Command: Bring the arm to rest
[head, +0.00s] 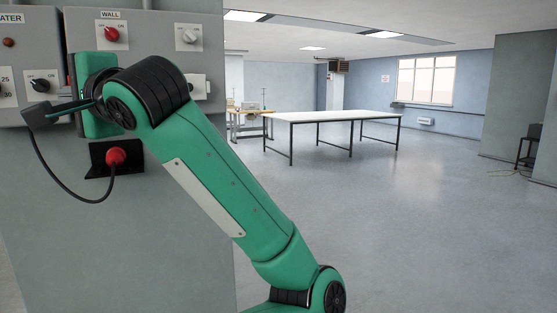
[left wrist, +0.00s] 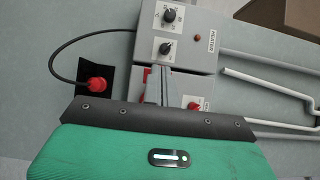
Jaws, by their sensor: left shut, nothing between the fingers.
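My left arm (head: 215,180) reaches up across the head view to the control boxes at the left. The green hand of my left gripper (head: 95,115) is in front of the boxes, and its fingers are hidden there. In the left wrist view the fingers of my left gripper (left wrist: 160,85) show as narrow bars close together, shut and empty. They point toward the gap beside the grey heater box (left wrist: 183,53). Whether they touch anything, I cannot tell. My right gripper is not in view.
A wall box with a red knob (head: 112,35) is just above the hand. A red plug (head: 116,156) with a black cable (head: 62,189) hangs close below it. A white table (head: 335,117) stands farther back.

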